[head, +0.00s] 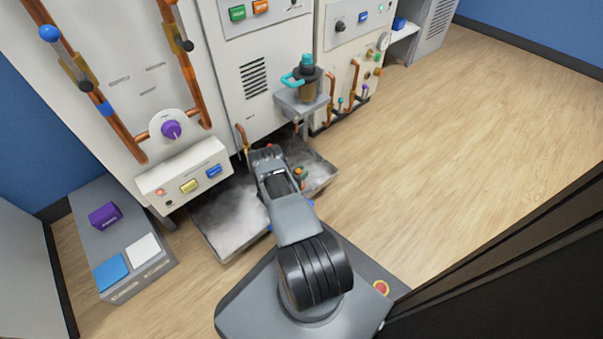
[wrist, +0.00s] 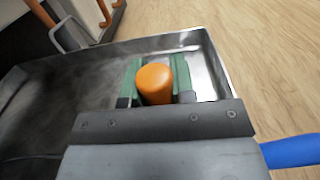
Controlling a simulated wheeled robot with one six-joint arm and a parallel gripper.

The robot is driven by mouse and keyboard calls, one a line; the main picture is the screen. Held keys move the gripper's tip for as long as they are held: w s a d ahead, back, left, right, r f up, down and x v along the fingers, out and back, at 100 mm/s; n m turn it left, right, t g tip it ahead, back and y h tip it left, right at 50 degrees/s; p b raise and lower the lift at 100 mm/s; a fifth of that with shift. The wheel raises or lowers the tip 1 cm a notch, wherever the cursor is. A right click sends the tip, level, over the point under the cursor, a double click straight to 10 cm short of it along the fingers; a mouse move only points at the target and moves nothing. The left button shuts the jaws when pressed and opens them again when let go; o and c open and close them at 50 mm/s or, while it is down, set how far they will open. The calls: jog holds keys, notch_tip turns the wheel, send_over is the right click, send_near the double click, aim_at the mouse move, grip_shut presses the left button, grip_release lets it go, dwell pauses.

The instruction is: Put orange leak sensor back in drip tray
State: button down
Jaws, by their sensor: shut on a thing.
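The orange leak sensor (wrist: 154,84) is a rounded orange piece in the wrist view, held between the green pads of my gripper (wrist: 155,92). My gripper is shut on it. The metal drip tray (wrist: 60,105) lies below and around it, with its far wall and right wall showing in the wrist view. In the head view the drip tray (head: 222,222) sits on the floor under the cabinets. My arm covers the middle of the tray there, and a small orange spot shows beside my arm. I cannot tell whether the sensor touches the tray floor.
A small shelf with a dark, teal-topped canister (head: 310,82) juts out above the tray's back. Copper pipes (head: 127,133) and a control box (head: 185,175) stand at the left. A grey bench (head: 112,250) holds a purple box (head: 104,215). The wooden floor (head: 470,140) at right is clear.

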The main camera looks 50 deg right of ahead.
jog(key=c, duration=1)
grip_release()
jog(key=shift+f, duration=0.1)
jog(key=shift+o, duration=0.2)
